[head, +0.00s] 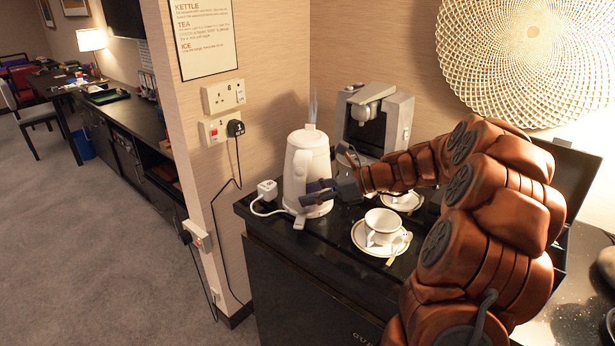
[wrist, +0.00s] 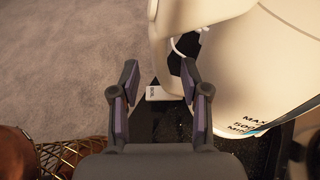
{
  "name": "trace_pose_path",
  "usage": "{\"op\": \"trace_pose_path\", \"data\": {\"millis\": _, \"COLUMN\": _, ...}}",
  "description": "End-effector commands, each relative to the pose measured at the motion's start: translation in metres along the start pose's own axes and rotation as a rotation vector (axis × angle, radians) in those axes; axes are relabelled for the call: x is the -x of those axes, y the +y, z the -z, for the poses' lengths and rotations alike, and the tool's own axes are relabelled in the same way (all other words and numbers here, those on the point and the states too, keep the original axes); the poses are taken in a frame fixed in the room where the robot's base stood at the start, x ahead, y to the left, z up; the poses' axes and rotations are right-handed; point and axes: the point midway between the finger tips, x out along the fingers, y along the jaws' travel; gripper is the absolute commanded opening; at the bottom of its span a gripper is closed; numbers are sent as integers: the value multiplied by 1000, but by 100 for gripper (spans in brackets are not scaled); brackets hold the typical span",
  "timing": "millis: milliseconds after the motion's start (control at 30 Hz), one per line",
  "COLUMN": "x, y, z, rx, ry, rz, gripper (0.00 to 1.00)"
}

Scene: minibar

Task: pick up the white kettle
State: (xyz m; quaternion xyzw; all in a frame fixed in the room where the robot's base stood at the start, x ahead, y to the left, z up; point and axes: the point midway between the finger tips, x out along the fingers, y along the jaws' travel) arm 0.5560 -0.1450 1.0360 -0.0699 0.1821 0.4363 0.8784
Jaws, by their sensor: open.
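The white kettle (head: 302,146) stands upright on the black counter, with a wisp of steam above its lid. My gripper (head: 312,192) is at the lower front of the kettle, jaws open, and hides part of it. In the wrist view, the kettle (wrist: 238,75) fills the right side, with level markings on its body. Its handle (wrist: 162,35) runs down between the two open fingers of my gripper (wrist: 159,66). The right finger overlaps the gap between handle and body. I cannot tell whether either finger touches the handle.
A white cup (head: 382,224) on a saucer (head: 361,241) stands right of the kettle, near my arm. Another saucer (head: 412,203) lies behind it. A coffee machine (head: 399,118) stands at the back.

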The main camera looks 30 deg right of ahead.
Motion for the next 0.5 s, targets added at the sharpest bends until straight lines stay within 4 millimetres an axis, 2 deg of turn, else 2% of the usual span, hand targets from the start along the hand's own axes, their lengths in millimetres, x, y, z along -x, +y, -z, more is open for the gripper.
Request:
{"op": "trace_pose_path", "data": {"millis": 200, "x": -28, "y": 0, "z": 0, "rx": -1, "ry": 2, "rz": -1, "gripper": 46}}
{"op": "trace_pose_path", "data": {"millis": 467, "x": -32, "y": 0, "z": 1, "rx": 0, "ry": 1, "rz": 2, "gripper": 46}}
{"op": "trace_pose_path", "data": {"millis": 500, "x": -32, "y": -1, "z": 1, "rx": 0, "ry": 1, "rz": 3, "gripper": 43}}
